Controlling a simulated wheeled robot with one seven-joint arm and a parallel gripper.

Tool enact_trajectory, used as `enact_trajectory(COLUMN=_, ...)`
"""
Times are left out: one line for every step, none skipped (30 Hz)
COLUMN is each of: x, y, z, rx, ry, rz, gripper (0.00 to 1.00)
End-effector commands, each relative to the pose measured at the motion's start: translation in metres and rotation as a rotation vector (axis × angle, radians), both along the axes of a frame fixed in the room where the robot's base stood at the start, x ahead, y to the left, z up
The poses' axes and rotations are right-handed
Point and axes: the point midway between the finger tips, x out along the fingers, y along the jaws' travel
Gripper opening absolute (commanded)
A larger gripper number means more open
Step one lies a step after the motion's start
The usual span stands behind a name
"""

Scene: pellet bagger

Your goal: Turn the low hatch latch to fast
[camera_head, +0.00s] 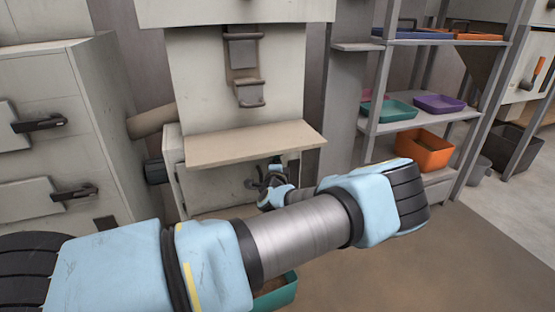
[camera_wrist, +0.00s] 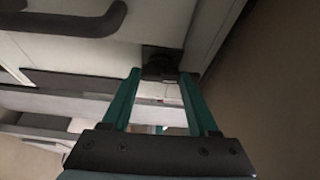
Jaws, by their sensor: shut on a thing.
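The low hatch (camera_head: 212,188) is a pale panel under the beige ledge of the bagger in the head view. My gripper (camera_head: 268,178) reaches to its right part, and my arm hides some of the area around it. In the wrist view the two teal fingers of my gripper (camera_wrist: 160,74) are closed around a dark latch (camera_wrist: 160,62) on a dark square mount. The fingertips sit on both sides of the latch's knob. The latch's exact angle is hard to read, as the knob is dark and partly hidden by the fingers.
The beige ledge (camera_head: 250,144) juts out just above my gripper. A dark curved handle (camera_wrist: 80,22) shows in the wrist view. A grey cabinet (camera_head: 60,140) stands left, a shelf rack with an orange bin (camera_head: 424,152) right. A teal bin (camera_head: 278,292) is on the floor below my arm.

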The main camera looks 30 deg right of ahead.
Motion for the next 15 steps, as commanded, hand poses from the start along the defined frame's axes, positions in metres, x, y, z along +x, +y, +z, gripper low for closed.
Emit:
enact_trajectory(x=-0.0001, y=-0.0003, z=-0.0033, rx=-0.022, ry=0.003, rz=0.001, gripper=0.04)
enact_trajectory(x=-0.0002, y=-0.0003, z=-0.004, rx=-0.038, ry=0.006, rz=0.001, gripper=0.04)
enact_trajectory(x=-0.0002, y=-0.0003, z=-0.0048, rx=-0.062, ry=0.009, rz=0.0, gripper=0.04)
enact_trajectory(x=0.0, y=-0.0003, z=-0.0054, rx=-0.081, ry=0.011, rz=0.001, gripper=0.04)
enact_trajectory(x=0.0001, y=-0.0003, z=-0.0056, rx=-0.101, ry=0.014, rz=0.001, gripper=0.04)
enact_trajectory(x=0.0002, y=-0.0003, z=-0.0061, rx=-0.132, ry=0.017, rz=0.001, gripper=0.04)
enact_trajectory(x=0.0002, y=-0.0002, z=-0.0069, rx=-0.156, ry=0.02, rz=0.001, gripper=0.04)
enact_trajectory(x=0.0, y=-0.0005, z=-0.0074, rx=-0.181, ry=0.023, rz=0.001, gripper=0.04)
enact_trajectory(x=0.0, y=-0.0007, z=-0.0077, rx=-0.217, ry=0.028, rz=0.001, gripper=0.04)
enact_trajectory(x=0.0002, y=-0.0006, z=-0.008, rx=-0.243, ry=0.031, rz=0.001, gripper=0.04)
enact_trajectory(x=0.0002, y=-0.0005, z=-0.0086, rx=-0.272, ry=0.034, rz=0.001, gripper=0.04)
enact_trajectory(x=0.0002, y=-0.0006, z=-0.0089, rx=-0.31, ry=0.039, rz=0.002, gripper=0.04)
enact_trajectory(x=0.0001, y=-0.001, z=-0.0088, rx=-0.339, ry=0.042, rz=0.001, gripper=0.04)
enact_trajectory(x=0.0, y=-0.0011, z=-0.0094, rx=-0.367, ry=0.046, rz=0.001, gripper=0.04)
enact_trajectory(x=-0.0001, y=-0.0011, z=-0.0098, rx=-0.404, ry=0.051, rz=0.001, gripper=0.04)
